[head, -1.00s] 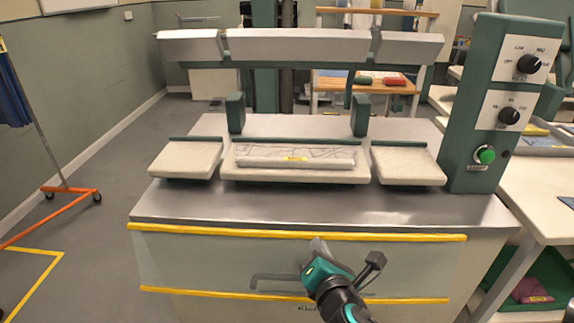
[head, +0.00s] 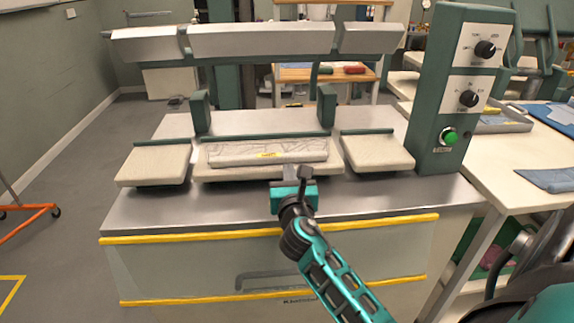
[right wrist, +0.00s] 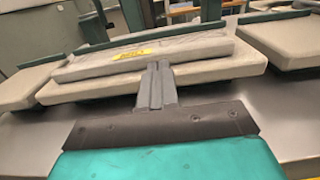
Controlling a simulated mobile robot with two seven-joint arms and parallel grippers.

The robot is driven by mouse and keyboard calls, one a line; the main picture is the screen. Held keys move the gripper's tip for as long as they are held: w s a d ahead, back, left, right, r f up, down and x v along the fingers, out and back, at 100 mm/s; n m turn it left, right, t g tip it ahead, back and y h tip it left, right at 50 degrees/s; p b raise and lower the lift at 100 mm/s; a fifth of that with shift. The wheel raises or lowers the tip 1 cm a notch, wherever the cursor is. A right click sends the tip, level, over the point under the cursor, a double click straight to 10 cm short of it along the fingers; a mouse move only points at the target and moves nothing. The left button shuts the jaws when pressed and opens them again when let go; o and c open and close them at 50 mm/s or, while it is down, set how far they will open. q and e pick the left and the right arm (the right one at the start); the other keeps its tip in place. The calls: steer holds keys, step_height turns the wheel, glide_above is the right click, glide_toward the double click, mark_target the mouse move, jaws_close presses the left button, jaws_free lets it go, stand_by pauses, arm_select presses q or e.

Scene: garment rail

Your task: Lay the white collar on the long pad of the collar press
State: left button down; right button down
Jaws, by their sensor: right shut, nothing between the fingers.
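The collar press has a long middle pad (head: 225,173), pale, with a smaller pad on each side. A long flat pale packet with crinkled wrapping and a yellow label (head: 240,152) lies along the long pad; it also shows in the right wrist view (right wrist: 190,48). I cannot make out a bare white collar in either view. My right gripper (head: 290,174) is shut and empty at the front edge of the long pad. In the right wrist view its fingertips (right wrist: 159,66) overlap the packet's front edge; contact cannot be told. My left gripper is not in view.
The press's raised grey upper bars (head: 262,41) hang above the pads. A green control column (head: 455,100) with two dials and a green button stands at the right. A side table (head: 480,165) holds a tray and blue cloths. The steel top before the pads is bare.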

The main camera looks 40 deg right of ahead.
mark_target(286, 157)
steer(key=x, duration=0.3)
steer(key=shift+w, duration=0.2)
steer(key=shift+d, duration=0.1)
steer(key=shift+x, duration=0.75)
steer(key=shift+r, duration=0.1)
